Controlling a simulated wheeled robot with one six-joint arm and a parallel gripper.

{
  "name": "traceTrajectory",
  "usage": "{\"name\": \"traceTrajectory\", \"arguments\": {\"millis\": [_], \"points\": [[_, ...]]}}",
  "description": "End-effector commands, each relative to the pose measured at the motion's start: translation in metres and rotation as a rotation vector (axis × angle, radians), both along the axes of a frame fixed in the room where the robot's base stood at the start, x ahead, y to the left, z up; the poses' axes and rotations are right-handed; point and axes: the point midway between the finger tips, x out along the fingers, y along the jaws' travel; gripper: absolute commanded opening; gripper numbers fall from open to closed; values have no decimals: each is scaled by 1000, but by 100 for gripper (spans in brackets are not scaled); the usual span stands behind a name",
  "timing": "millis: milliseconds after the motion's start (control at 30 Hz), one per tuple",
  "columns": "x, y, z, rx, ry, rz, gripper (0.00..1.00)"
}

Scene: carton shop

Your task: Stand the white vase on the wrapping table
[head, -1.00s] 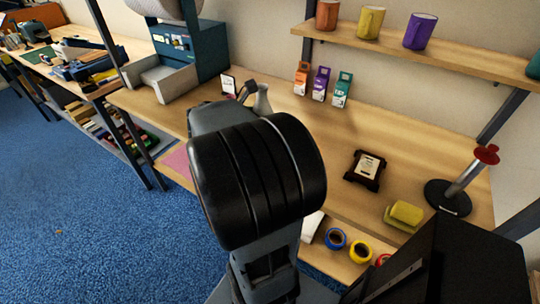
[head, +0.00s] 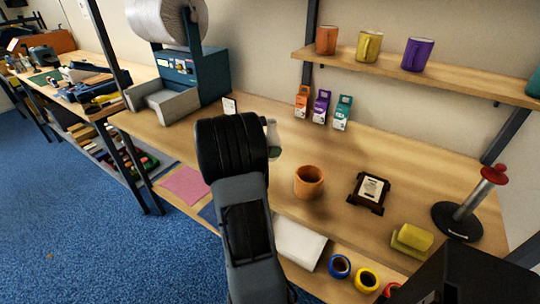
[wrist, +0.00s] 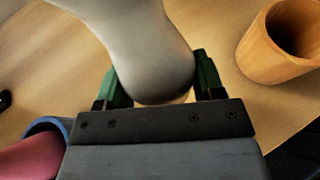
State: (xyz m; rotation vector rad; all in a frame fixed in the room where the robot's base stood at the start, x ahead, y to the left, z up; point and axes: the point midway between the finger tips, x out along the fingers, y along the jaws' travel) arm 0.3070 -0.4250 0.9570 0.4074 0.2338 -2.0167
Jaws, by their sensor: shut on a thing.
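The white vase (wrist: 135,35) fills the top middle of the wrist view, its rounded wide part between the green fingers. My gripper (wrist: 160,78) is shut on it. In the head view only a pale strip of the vase (head: 273,140) shows to the right of my dark wrist, which hides the rest and most of the gripper. The wooden table (head: 340,235) lies below. I cannot tell whether the vase touches it.
An orange-brown cup (head: 308,182) stands right of my gripper, also close in the wrist view (wrist: 285,65). A dark-framed plaque (head: 369,192) is further right. A blue-rimmed round thing (wrist: 48,124) is at lower left in the wrist view. Small boxes (head: 322,106) stand at the back.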

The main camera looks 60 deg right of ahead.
Motion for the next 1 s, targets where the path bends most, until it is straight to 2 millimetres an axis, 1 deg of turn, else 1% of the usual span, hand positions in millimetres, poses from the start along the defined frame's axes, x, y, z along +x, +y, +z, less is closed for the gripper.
{"name": "traceTrajectory", "arguments": {"millis": [267, 433, 533, 800, 967, 1000], "points": [[5, -7, -11, 0, 1, 0, 28], [6, -7, -32, 2, 2, 0, 28], [6, -7, -41, 2, 1, 1, 28], [6, -7, -42, 0, 0, 1, 28], [6, -7, -47, 0, 0, 0, 28], [6, -7, -46, 1, 0, 0, 66]]}}
